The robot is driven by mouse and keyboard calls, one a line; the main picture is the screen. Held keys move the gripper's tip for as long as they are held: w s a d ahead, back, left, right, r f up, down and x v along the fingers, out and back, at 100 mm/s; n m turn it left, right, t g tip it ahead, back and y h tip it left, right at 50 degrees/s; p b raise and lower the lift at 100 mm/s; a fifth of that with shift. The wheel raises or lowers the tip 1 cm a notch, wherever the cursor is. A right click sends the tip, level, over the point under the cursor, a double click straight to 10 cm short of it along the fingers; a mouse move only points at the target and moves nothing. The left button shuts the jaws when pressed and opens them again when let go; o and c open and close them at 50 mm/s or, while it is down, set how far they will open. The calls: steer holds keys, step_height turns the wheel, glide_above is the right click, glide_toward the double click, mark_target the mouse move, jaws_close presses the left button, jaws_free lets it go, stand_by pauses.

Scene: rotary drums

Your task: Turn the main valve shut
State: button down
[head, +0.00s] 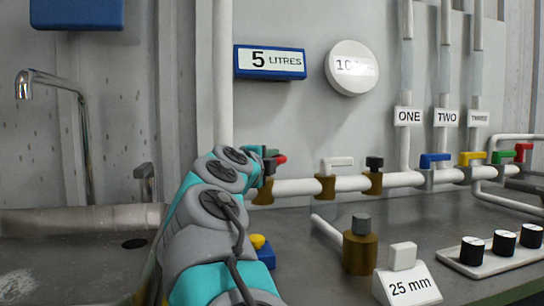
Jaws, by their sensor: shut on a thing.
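A white horizontal pipe (295,187) runs along the wall from a brass valve body (263,192) at its left end. A red handle (280,159) sticks out above that brass body; no label marks it as the main valve. My gripper (268,156) is at this handle and is shut on it. My own teal and grey arm covers most of the gripper and the left part of the handle. The handle's exact angle is hard to tell.
Further right the pipe carries a white handle (336,162), a black knob (374,162), and blue (434,159), yellow (472,158), green (502,156) and red (523,151) valve handles. A "25 mm" sign (408,289) and brass cylinder (360,252) stand on the bench. A sink (80,218) lies left.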

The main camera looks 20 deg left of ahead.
steer(key=shift+s+f+m+h+p, duration=0.1)
steer(key=shift+m+h+p, duration=0.6)
steer(key=shift+h, duration=0.4)
steer(key=c, duration=0.8)
jaws_free()
steer(key=shift+o, duration=0.2)
steer(key=s+a+b, duration=0.1)
steer(key=s+b, duration=0.2)
steer(key=s, duration=0.4)
steer(key=shift+s+a, duration=0.25)
steer(key=shift+s, duration=0.1)
steer(key=shift+d, duration=0.1)
